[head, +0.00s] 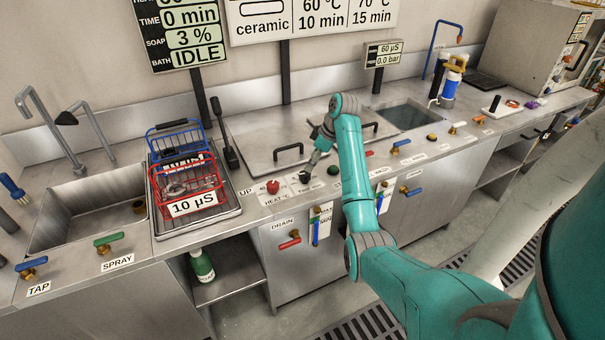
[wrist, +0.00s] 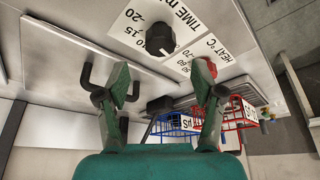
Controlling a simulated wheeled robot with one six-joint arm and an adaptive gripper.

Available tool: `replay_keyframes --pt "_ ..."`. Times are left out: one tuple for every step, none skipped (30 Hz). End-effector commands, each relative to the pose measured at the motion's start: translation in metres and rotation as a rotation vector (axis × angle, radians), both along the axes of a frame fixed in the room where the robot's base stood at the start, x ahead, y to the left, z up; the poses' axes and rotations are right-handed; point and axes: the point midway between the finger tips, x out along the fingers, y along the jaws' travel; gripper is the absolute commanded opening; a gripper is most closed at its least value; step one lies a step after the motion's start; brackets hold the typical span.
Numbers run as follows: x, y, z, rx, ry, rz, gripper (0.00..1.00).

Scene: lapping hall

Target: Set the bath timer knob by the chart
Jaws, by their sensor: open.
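The black timer knob (wrist: 160,40) stands on a white dial plate marked TIME MIN in the wrist view, with 15 and 20 readable. In the head view the knob (head: 304,177) is small beside my gripper (head: 316,157). In the wrist view my gripper (wrist: 162,82) is open and empty, its fingers apart, with the knob beyond the tips. The wall chart (head: 315,15) reads ceramic, 60 °C 10 min and 70 °C 15 min; its top is cut off. The display (head: 178,30) reads time 0 min, soap 3 %, bath IDLE.
The red heat knob (head: 272,186) sits close left of the timer knob. A lidded bath (head: 275,135) with black handles lies behind. Red and blue baskets (head: 185,190) stand on a tray to the left. A red drain lever (head: 290,240) is on the front.

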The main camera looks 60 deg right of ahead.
Motion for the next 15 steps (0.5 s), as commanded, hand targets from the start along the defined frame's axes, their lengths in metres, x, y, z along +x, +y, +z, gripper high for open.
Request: replay_keyframes --pt "0.003 0.002 -0.01 0.003 0.003 0.002 0.67" --pt "0.006 0.003 -0.015 0.003 0.003 0.002 0.67" --pt "0.008 0.004 -0.022 0.003 0.003 0.002 0.67" --pt "0.011 0.004 -0.027 0.002 0.003 0.002 0.67" --pt "0.013 0.004 -0.031 0.002 0.002 0.002 0.67" --pt "0.015 0.005 -0.037 0.003 0.002 0.002 0.67" --pt "0.017 0.005 -0.042 0.002 0.0 0.001 0.67" --pt "0.018 0.005 -0.045 0.002 0.0 0.001 0.67" --pt "0.02 0.006 -0.051 0.003 0.002 0.0 0.67" --pt "0.022 0.006 -0.054 0.002 0.001 0.0 0.67" --pt "0.023 0.006 -0.057 0.002 0.001 0.0 0.67" --pt "0.024 0.007 -0.061 0.002 0.001 0.0 0.67" --pt "0.025 0.007 -0.063 0.002 0.0 0.001 0.67" --pt "0.026 0.007 -0.065 0.001 0.0 0.0 0.67" --pt "0.027 0.007 -0.067 0.001 0.0 0.0 0.67"
